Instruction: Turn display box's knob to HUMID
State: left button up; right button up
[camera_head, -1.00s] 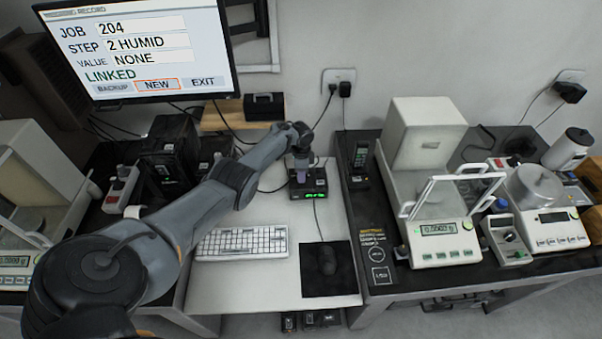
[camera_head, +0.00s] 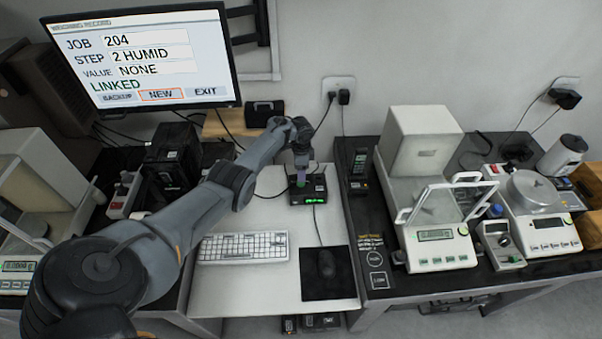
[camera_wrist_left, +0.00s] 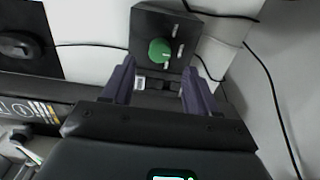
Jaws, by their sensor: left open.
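The display box (camera_head: 309,196) is a small black box with a lit green readout, on the white desk behind the mouse pad. In the left wrist view the box (camera_wrist_left: 143,22) shows its round green knob (camera_wrist_left: 159,50) with pale marks beside it. My left gripper (camera_head: 301,176) is above the box and pointing down at it. In the left wrist view its two purple fingers (camera_wrist_left: 158,80) are open and apart, with the knob beyond and between them. I cannot tell the knob's exact setting. My right gripper is not in view.
A monitor (camera_head: 142,60) reads step 2 HUMID, value NONE. A balance (camera_head: 436,236) stands on the black table at right. A black handheld device (camera_head: 359,166) stands right of the box.

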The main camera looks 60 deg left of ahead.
pick_arm(q)
notch_tip(320, 180, up, 5)
jog(key=shift+r+p, duration=0.1)
jog(key=shift+p, duration=0.75)
